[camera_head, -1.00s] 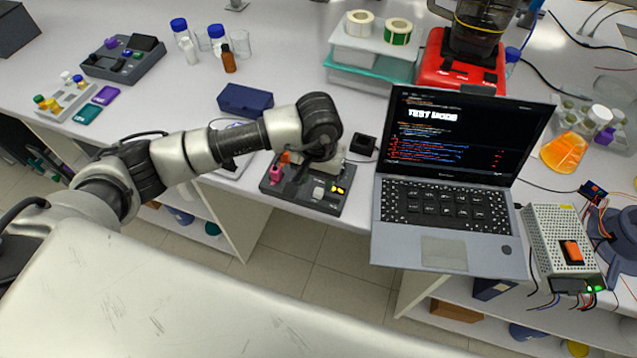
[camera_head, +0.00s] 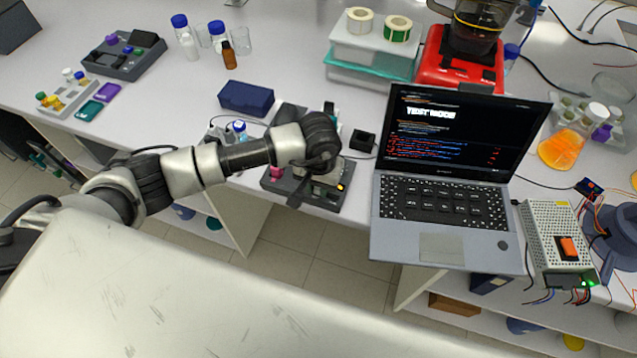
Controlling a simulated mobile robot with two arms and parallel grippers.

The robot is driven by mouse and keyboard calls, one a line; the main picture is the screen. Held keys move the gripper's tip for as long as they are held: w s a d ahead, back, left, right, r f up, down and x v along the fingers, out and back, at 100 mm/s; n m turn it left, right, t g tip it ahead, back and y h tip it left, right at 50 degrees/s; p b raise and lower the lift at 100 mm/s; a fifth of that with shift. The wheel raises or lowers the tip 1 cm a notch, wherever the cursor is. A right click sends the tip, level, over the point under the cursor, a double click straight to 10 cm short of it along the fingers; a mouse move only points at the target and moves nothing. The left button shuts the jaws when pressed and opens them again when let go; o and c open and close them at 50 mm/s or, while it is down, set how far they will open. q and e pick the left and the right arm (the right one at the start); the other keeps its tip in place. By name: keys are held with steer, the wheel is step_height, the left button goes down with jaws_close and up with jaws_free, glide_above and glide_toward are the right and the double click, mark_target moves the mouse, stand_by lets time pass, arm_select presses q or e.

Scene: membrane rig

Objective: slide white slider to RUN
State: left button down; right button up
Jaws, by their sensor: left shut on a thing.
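The dark grey control panel (camera_head: 326,202) lies at the table's front edge, left of the laptop. A pink knob (camera_head: 276,171) stands at its left side and a small orange-yellow light (camera_head: 341,187) shows at its right. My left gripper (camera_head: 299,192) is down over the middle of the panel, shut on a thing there. The white slider is hidden behind the gripper and wrist, and its RUN mark cannot be read. My right gripper is not in view.
The open laptop (camera_head: 446,215) stands close on the right of the panel. A small black box (camera_head: 362,140) and a dark blue case (camera_head: 246,97) lie behind. The front edge drops to the floor.

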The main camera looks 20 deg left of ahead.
mark_target(336, 198)
arm_select(q)
steer(key=shift+d+f+b, duration=0.1)
steer(key=shift+d+b, duration=1.3)
steer(key=shift+d, duration=0.55)
steer(key=shift+s, duration=0.15)
steer(key=c, duration=1.4)
jaws_free()
steer(key=o, duration=0.4)
steer(key=shift+d, duration=0.2)
steer(key=shift+a, duration=0.1)
